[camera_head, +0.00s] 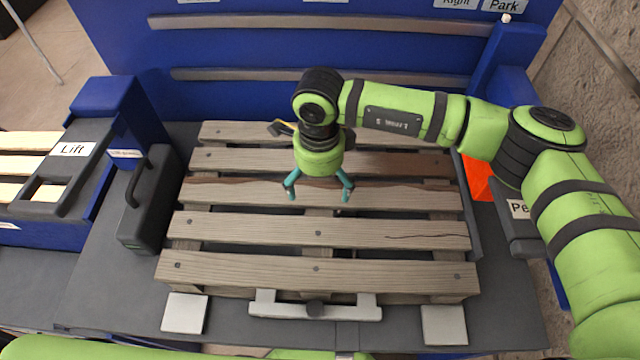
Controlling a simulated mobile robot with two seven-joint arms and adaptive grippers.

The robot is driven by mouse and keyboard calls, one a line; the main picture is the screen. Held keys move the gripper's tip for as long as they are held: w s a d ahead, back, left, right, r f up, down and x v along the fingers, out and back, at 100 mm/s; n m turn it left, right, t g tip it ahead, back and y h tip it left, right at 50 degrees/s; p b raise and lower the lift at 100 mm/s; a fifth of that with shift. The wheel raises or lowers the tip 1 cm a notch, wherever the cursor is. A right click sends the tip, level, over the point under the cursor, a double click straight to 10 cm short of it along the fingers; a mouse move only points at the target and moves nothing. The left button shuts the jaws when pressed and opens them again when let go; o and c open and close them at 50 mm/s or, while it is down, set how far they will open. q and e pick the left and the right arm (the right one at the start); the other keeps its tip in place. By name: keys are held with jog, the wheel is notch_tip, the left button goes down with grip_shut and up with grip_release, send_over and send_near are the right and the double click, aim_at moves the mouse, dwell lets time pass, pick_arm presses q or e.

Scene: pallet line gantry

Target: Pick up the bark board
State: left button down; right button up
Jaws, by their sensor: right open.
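A wooden pallet of several slats lies on the grey bed. The middle slat has a rough brown, bark-like strip along its far edge, and I take it to be the bark board (410,197). My right gripper (319,194) points down over the middle of this board. Its two teal fingers are spread apart with nothing between them. I cannot tell whether the fingertips touch the board. The gripper body hides part of the board's far edge and of the slat behind it. My left gripper is not in view.
A neighbouring slat (230,159) behind has a reddish-brown patch at its right. A nearer slat (250,228) has a crack. A black handled unit (150,210) stands left, beside the lift box (75,165). An orange piece (478,180) sits right. A blue wall with rails rises behind.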

aim_at(320, 198)
notch_tip(320, 198, down, 4)
jog(key=shift+s+r+p, duration=0.15)
jog(key=shift+r+p, duration=0.05)
jog(key=shift+p, duration=0.75)
jog(key=shift+f, duration=0.35)
jog(key=shift+c, duration=0.8)
jog(key=c, duration=1.1)
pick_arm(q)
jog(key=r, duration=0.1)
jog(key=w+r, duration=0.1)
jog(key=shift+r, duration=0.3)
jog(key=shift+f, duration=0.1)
